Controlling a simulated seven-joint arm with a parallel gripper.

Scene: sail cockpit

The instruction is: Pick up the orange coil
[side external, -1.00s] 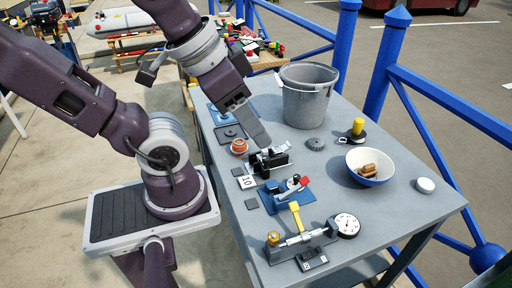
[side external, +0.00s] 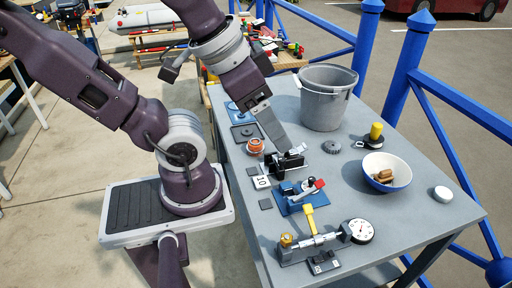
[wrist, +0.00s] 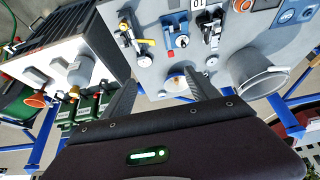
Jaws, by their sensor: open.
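The orange coil (side external: 255,145) is a small round piece on the grey table, near its left edge in the side view, beside a dark square plate. In the wrist view it shows at the top edge (wrist: 242,5). My gripper (side external: 290,157) is over the table, to the right of the coil in the side view, apart from it. In the wrist view my gripper (wrist: 160,77) has its two fingers spread, with nothing held between them. The bowl shows beyond and between the fingers there. In the side view the fingertips are hard to separate from dark items behind.
A grey bucket (side external: 325,102) stands behind my gripper. A white-and-blue bowl (side external: 375,183), a blue clamp-like fixture (side external: 290,205), a micrometer (side external: 315,241) and a dial gauge (side external: 361,231) stand on the table. A blue railing (side external: 405,70) runs behind it.

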